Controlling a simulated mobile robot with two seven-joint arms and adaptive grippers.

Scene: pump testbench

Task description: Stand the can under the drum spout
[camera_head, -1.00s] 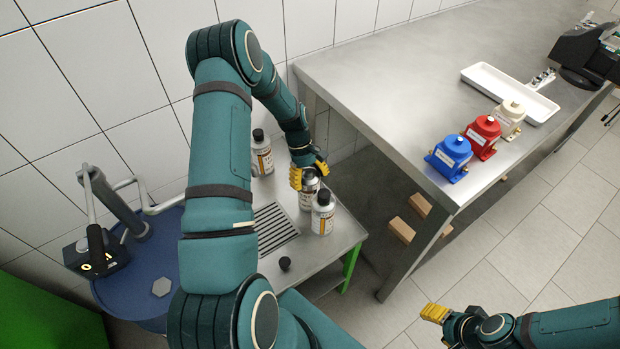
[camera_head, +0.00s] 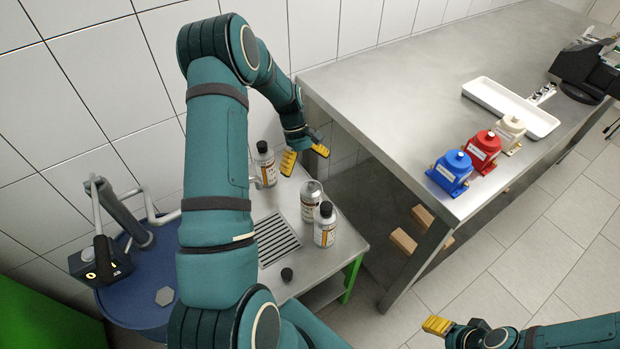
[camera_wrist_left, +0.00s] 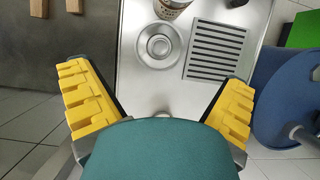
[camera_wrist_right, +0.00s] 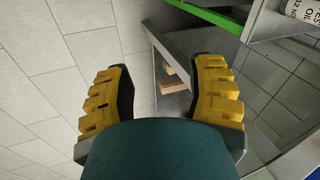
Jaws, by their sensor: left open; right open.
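An uncapped silver can (camera_head: 309,202) stands upright on the small steel table (camera_head: 338,254), right of the drain grille (camera_head: 277,238). My left gripper (camera_head: 305,157) is open and empty above and behind it, apart from it. The can's round top (camera_wrist_left: 158,45) shows ahead between the open fingers (camera_wrist_left: 158,103) in the left wrist view. The blue drum (camera_head: 130,300) is at the left with a pump on top. Its pipe (camera_head: 155,214) runs right behind my left arm, which hides much of it. My right gripper (camera_head: 437,326) is open and empty over the floor.
A black-capped bottle (camera_head: 325,226) stands close in front of the can; another (camera_head: 265,165) stands at the back. A loose black cap (camera_head: 287,275) lies near the grille. The large steel bench (camera_head: 400,85) at right carries blue, red and cream pumps and a white tray (camera_head: 510,107).

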